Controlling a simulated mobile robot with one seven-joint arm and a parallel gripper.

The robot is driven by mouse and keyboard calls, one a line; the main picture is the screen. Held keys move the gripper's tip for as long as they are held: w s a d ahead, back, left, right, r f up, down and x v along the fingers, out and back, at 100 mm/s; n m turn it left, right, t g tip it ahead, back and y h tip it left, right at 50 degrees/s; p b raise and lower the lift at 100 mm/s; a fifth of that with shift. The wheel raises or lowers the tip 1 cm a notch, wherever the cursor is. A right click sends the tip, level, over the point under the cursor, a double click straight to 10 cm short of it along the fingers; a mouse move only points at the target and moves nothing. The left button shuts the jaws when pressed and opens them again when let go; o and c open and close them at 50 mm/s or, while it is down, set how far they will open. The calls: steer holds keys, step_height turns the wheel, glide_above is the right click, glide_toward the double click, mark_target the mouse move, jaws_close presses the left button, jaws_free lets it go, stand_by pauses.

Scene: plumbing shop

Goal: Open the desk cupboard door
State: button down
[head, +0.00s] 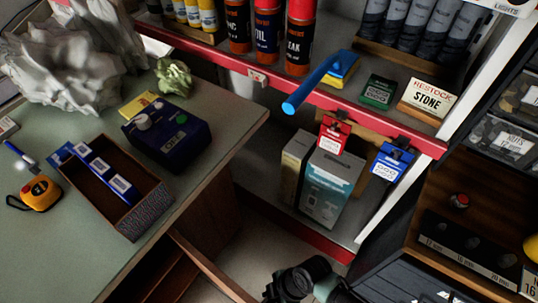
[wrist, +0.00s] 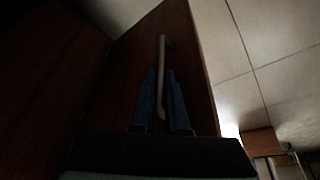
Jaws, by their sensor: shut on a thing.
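The desk cupboard door (wrist: 185,35) is a dark brown wooden panel in the wrist view, with a pale bar handle (wrist: 163,48) on it. My gripper (wrist: 161,75) has its two blue fingers on either side of the handle and is shut on it. In the head view, the door's top edge (head: 212,268) juts out at an angle from beneath the desk (head: 225,128), so the door stands partly open. Brown cupboard boards show to its left. My gripper is hidden in the head view; only part of my arm shows at the bottom.
A red-edged shelf unit (head: 345,108) with cans and boxes stands behind the desk. A blue-handled tool (head: 305,92) overhangs its edge. Dark drawers (head: 410,278) stand at the lower right. Bare floor (head: 262,245) shows between door and shelf unit.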

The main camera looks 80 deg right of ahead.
stand_by(0.3)
steer(key=c, duration=0.9)
jaws_free()
steer(key=shift+w, duration=0.1)
steer(key=shift+r, duration=0.1)
steer(key=p+v, duration=0.4)
steer(key=v, duration=0.8)
steer(key=shift+s+d+r+p, duration=0.1)
steer(key=shift+s+r+p, duration=0.15)
steer(key=shift+r+p, duration=0.1)
